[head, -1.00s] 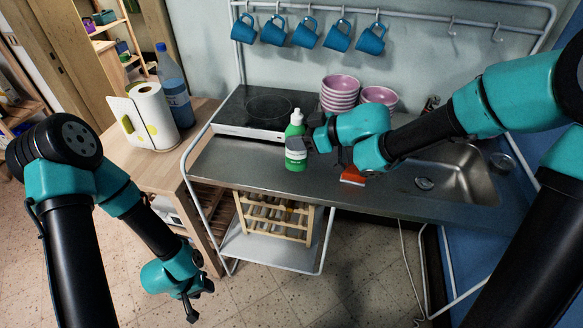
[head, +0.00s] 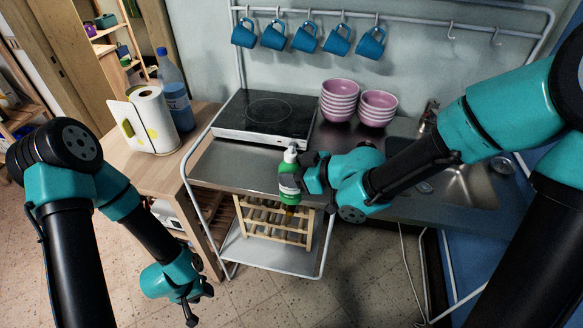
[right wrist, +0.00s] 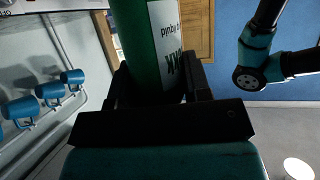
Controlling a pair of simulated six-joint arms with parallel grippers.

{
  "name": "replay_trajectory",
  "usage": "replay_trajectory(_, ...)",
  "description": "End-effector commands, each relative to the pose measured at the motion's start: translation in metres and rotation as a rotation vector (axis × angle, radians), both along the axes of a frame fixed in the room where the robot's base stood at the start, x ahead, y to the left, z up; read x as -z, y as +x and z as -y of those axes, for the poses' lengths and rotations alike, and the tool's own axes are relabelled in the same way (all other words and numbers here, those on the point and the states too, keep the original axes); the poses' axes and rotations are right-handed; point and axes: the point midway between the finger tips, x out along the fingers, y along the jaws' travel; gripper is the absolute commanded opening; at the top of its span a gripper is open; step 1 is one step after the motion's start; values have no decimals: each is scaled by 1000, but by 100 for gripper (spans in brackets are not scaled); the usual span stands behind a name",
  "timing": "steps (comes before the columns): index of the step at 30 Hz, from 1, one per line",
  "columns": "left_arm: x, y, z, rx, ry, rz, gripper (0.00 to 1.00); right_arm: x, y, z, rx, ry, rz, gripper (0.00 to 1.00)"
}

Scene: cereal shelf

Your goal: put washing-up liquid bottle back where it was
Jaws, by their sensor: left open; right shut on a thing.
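The green washing-up liquid bottle (head: 290,184), with a white cap and white label, is held by my right gripper (head: 304,178). The jaws are shut around its side. In the head view the bottle looks upright, in front of the metal counter's front edge and overlapping the wooden rack below; I cannot tell its exact height. In the right wrist view the bottle (right wrist: 143,40) stands between the fingers, its label partly showing and its ends out of view. My left gripper (head: 196,302) is open and empty, low at the left over the floor.
The metal counter (head: 235,165) carries a black hob (head: 268,108) and pink bowls (head: 342,98). Its left front stretch is clear. A wooden rack (head: 262,232) sits on the shelf below. Paper towel (head: 152,118) and a blue bottle (head: 178,98) stand left. Blue mugs (head: 305,38) hang behind.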

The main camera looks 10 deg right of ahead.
Motion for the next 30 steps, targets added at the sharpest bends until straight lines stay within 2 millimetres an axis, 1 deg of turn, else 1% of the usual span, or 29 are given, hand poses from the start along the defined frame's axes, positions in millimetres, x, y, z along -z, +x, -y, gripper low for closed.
replay_trajectory(5,0,0,0,0,0,0,43,2,19,3,3,1,1,12)
replay_trajectory(18,0,0,0,0,0,0,43,11,108,16,2,0,1,12)
replay_trajectory(22,0,0,0,0,0,0,43,13,132,20,2,0,1,12)
replay_trajectory(25,0,0,0,0,0,0,43,13,145,21,1,0,2,12)
replay_trajectory(30,0,0,0,0,0,0,43,14,150,21,-1,1,0,12)
